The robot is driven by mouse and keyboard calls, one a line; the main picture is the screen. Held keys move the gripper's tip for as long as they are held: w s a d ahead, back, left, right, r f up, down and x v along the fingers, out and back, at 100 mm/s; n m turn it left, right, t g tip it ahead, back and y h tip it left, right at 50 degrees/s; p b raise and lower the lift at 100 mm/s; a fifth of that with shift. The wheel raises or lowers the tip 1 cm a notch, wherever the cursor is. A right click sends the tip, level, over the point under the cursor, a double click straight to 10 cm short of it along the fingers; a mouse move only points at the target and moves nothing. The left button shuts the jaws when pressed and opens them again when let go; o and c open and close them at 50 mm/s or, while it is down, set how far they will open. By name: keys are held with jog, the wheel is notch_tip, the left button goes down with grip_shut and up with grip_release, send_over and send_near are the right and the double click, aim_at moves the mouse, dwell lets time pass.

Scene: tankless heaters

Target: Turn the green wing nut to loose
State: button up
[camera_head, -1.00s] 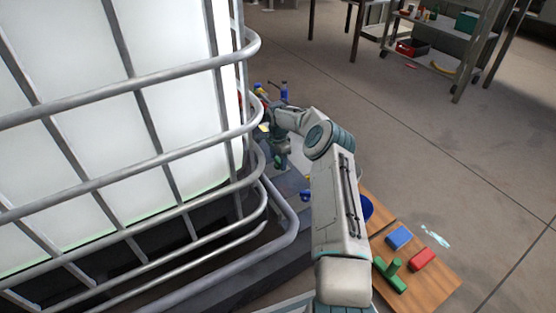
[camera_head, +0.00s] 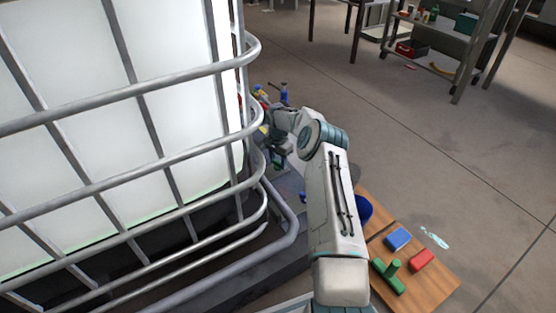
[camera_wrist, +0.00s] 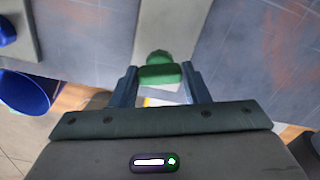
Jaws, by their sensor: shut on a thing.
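In the wrist view the green wing nut (camera_wrist: 160,74) sits between the two fingers of my gripper (camera_wrist: 160,92). It is a rounded green piece with a wider wing on the near side. My fingers are shut on it, one at each side. In the head view my gripper (camera_head: 277,158) is at the far end of my arm, beside the caged white tank. There the wing nut is too small and too covered to make out clearly. A pale plate lies behind the nut in the wrist view.
The white tank (camera_head: 70,110) in its metal cage fills the left, close to my arm. A wooden board (camera_head: 440,285) with a green piece (camera_head: 388,278), a blue block (camera_head: 398,238) and a red block (camera_head: 421,260) lies at right. A blue bucket (camera_wrist: 27,92) stands nearby.

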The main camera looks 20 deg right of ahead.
jog(key=n, duration=0.4)
jog(key=shift+n, duration=0.4)
jog(key=n, duration=3)
jog(key=shift+n, duration=0.4)
jog(key=n, duration=0.5)
